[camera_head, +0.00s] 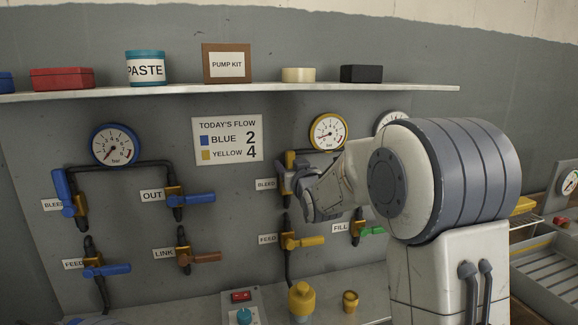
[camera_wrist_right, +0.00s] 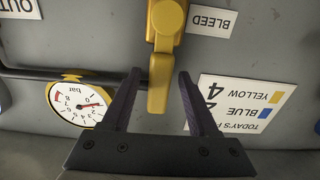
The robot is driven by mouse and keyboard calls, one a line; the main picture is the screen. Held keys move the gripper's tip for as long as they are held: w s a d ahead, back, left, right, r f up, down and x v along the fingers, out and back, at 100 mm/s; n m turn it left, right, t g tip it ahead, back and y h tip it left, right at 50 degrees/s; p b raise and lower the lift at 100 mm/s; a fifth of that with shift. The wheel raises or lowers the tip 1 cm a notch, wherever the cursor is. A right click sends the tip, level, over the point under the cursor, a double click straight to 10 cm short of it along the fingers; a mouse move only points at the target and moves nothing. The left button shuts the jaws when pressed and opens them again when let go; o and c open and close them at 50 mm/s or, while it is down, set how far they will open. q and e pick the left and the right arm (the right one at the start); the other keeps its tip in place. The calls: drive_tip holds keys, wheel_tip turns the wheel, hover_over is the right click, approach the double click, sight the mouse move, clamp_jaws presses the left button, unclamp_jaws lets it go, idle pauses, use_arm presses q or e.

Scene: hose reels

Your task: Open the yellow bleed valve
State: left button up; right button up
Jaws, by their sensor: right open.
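The yellow bleed valve shows in the right wrist view, with its brass-yellow body (camera_wrist_right: 166,18) at the top and its yellow handle (camera_wrist_right: 159,88) hanging down in that upside-down picture. The BLEED label (camera_wrist_right: 213,19) is beside it. My right gripper (camera_wrist_right: 160,74) is open, with one dark finger on each side of the handle and a visible gap to each. In the head view my right gripper (camera_head: 300,188) is at the panel next to the BLEED label (camera_head: 265,184) and hides most of the valve. My left gripper is not in view.
The yellow-rimmed gauge (camera_head: 328,131) is above my right gripper. A yellow feed valve (camera_head: 304,241) and a green fill valve (camera_head: 371,231) are below. Blue-handled valves (camera_head: 196,199) are on the left. A shelf (camera_head: 230,93) runs above. A ledge below carries a yellow-capped item (camera_head: 301,298).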

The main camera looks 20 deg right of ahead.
drive_tip(key=s+b, duration=0.2)
drive_tip(key=s, duration=0.8)
drive_tip(key=shift+s+a, duration=0.2)
drive_tip(key=shift+a, duration=0.1)
drive_tip(key=s+a+f+n+g+y+p, duration=0.25)
drive_tip(key=s+a+f+g, duration=0.2)
drive_tip(key=a, duration=0.25)
drive_tip(key=s+a+f+n+g+y+p, duration=0.1)
drive_tip(key=s+a+f+g+p, duration=0.3)
drive_tip(key=a, duration=0.4)
drive_tip(key=s+a+f+n+g+p, duration=0.1)
drive_tip(key=s+f+g, duration=0.1)
drive_tip(key=s, duration=0.6)
drive_tip(key=s+a+f+n+g+h+p, duration=0.1)
drive_tip(key=s+g, duration=0.3)
drive_tip(key=s, duration=0.5)
drive_tip(key=s+a+f+n+g+p, duration=0.1)
drive_tip(key=s+f+n+g, duration=0.1)
drive_tip(key=s, duration=0.7)
drive_tip(key=shift+a+f+g, duration=0.35)
drive_tip(key=shift+f+g, duration=0.05)
drive_tip(key=shift+g, duration=0.35)
